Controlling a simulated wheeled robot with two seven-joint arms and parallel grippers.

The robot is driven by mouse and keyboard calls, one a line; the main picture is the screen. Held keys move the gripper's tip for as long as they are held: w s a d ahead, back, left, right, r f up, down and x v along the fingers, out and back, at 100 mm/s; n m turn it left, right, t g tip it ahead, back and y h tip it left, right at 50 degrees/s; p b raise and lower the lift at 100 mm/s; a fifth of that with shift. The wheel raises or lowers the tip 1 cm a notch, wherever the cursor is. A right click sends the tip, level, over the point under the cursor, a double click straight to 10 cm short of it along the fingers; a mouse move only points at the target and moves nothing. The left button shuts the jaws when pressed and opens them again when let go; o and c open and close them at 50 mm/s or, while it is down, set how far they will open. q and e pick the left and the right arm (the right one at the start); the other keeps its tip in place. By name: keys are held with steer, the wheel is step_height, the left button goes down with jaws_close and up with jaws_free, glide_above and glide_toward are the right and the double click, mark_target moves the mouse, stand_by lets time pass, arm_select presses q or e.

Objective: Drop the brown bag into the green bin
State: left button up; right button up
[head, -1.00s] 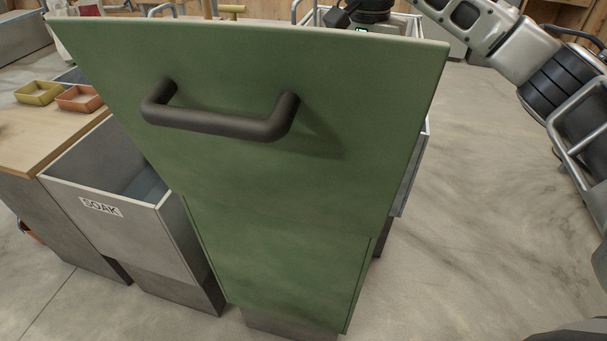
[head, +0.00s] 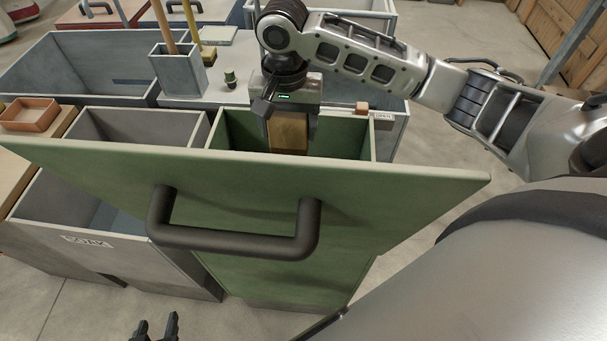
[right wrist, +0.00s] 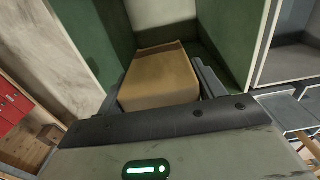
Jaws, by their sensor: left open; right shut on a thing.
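The brown bag (head: 289,133) hangs in my right gripper (head: 291,120), which is shut on it, over the opening of the green bin (head: 366,157). The bag's lower part is hidden behind the bin's green front lid panel (head: 400,187), which stands tilted open with a dark handle. In the right wrist view the bag (right wrist: 160,78) sits between the fingers, with the bin's green inner walls (right wrist: 222,48) around it. My left gripper (head: 156,328) is open and empty at the bottom of the head view, below the lid panel.
A grey bin labelled SOAK (head: 150,262) stands left of the green bin. Other grey bins (head: 60,70) stand behind it. A grey holder (head: 180,75) with upright handles and a small dark green knob (head: 230,78) are on the surface behind. An orange tray (head: 30,115) lies at left.

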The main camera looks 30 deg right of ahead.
mark_target(289, 146)
steer(key=shift+f, duration=2.8)
steer(key=o, duration=1.2)
steer(key=shift+c, duration=0.2)
step_height(289, 146, up, 15)
steer(key=shift+w+r, duration=0.1)
steer(key=shift+r, duration=0.4)
